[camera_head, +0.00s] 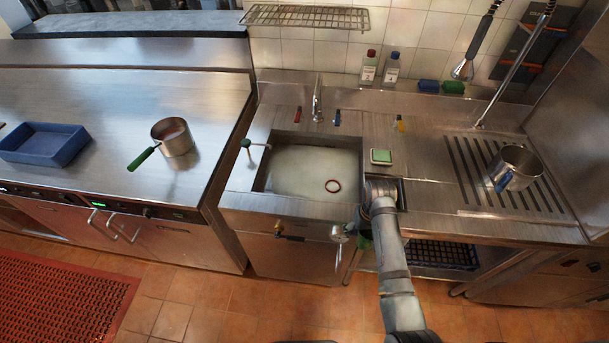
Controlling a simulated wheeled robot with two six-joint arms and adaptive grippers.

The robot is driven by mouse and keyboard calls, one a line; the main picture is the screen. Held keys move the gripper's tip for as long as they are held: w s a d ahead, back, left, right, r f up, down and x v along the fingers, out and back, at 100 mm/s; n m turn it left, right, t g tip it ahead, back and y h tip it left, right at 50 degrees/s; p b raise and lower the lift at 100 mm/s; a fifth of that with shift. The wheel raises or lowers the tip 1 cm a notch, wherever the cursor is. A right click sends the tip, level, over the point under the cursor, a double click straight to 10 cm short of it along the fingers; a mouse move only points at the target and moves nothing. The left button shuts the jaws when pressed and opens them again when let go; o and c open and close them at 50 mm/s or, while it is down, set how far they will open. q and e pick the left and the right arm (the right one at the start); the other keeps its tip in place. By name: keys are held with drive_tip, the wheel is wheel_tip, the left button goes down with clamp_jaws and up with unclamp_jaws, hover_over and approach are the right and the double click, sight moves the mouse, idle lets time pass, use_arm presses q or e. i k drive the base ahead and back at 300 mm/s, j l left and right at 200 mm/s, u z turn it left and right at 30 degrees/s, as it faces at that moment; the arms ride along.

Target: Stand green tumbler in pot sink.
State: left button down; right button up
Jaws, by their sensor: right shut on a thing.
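The pot sink (300,172) is a steel basin left of centre, with pale water or a pale floor inside. A brownish ring lies in its right part. My right arm rises from the bottom and bends at the counter's front edge. My right gripper (364,222) points down there, just right of the sink and outside its basin. It is shut on a green thing, seemingly the green tumbler (365,241), which shows only in part below the arm. Its tilt cannot be made out. My left gripper is not in view.
A tap (317,98) stands behind the basin. A green-topped sponge (381,156) lies right of it. A steel pot (514,167) stands on the ribbed drainboard. A green-handled saucepan (174,137) and blue tray (44,144) sit on the left counter.

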sight(303, 194)
drive_tip(key=i+j+u, duration=0.1)
drive_tip(key=i, duration=0.4)
drive_tip(key=i+j, duration=0.15)
drive_tip(key=j, duration=0.15)
drive_tip(key=i+j, duration=0.15)
drive_tip(key=j, duration=0.2)
drive_tip(key=i+j, duration=0.1)
drive_tip(key=j, duration=0.2)
drive_tip(key=u, duration=0.05)
